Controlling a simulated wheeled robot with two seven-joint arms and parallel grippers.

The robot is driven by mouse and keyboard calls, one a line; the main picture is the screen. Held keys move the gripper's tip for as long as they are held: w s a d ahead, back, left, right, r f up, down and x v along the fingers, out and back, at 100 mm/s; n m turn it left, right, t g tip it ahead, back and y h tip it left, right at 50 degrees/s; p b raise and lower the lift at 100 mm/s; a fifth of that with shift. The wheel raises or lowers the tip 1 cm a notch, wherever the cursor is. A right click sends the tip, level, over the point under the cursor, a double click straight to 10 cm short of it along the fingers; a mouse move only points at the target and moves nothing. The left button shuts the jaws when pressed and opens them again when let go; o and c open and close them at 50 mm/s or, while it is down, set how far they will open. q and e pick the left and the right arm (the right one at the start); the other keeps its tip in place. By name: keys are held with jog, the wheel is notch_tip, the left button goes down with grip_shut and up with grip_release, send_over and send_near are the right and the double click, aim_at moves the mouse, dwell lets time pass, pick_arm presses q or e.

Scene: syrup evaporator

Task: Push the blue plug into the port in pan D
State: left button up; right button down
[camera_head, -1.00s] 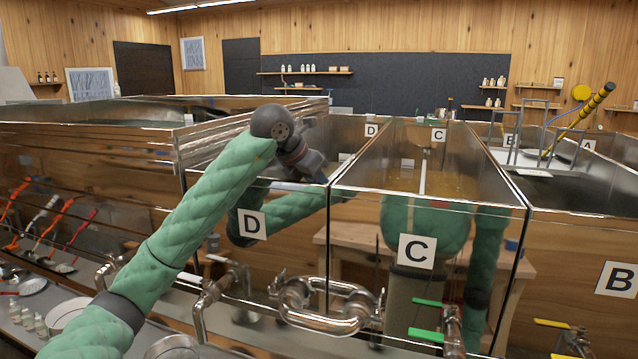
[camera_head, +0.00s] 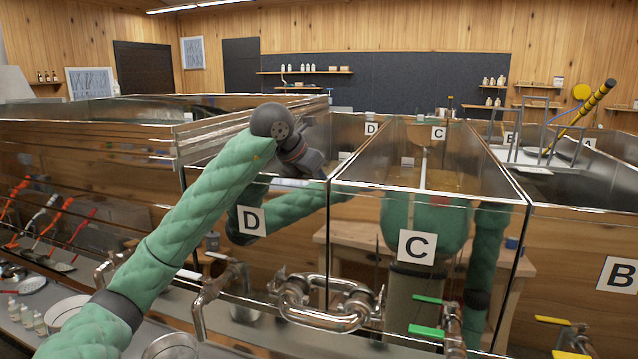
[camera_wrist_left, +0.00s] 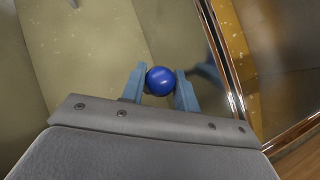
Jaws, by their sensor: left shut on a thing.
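My left arm reaches over the front wall of pan D (camera_head: 200,262), whose label D is on its front. In the head view the left gripper (camera_head: 296,181) is down inside the pan and its fingertips are mostly hidden. In the left wrist view the left gripper (camera_wrist_left: 160,82) is shut on the blue plug (camera_wrist_left: 160,80), a round blue ball-like end between the two blue fingers. The pan's floor shows pale behind it. The port in pan D is not visible, so I cannot tell whether the plug touches it. My right gripper is not in view.
Pan C (camera_head: 462,275) adjoins on the right, with amber liquid inside. Pan B (camera_head: 575,250) is beyond it. A striped yellow-black rod (camera_head: 582,115) leans at the right.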

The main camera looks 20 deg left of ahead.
pick_arm(q)
jog(key=shift+d+f, duration=0.15)
jog(key=shift+f, duration=0.4)
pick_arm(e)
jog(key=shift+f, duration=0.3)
pick_arm(q)
jog(key=o, duration=1.2)
jog(key=shift+f, duration=0.15)
jog(key=shift+b, duration=0.3)
jog(key=shift+d, duration=0.1)
jog(key=shift+s+a+r+b, duration=0.2)
jog(key=shift+a+r+b, duration=0.1)
jog(key=shift+r+b, duration=0.25)
jog(key=shift+s+a+r+b, duration=0.15)
jog(key=shift+a+r+b, duration=0.15)
jog(key=shift+r+b, duration=0.2)
jog(key=b+v, duration=0.1)
jog(key=v, duration=0.5)
jog(key=shift+s+r, duration=0.2)
jog(key=shift+r, duration=0.15)
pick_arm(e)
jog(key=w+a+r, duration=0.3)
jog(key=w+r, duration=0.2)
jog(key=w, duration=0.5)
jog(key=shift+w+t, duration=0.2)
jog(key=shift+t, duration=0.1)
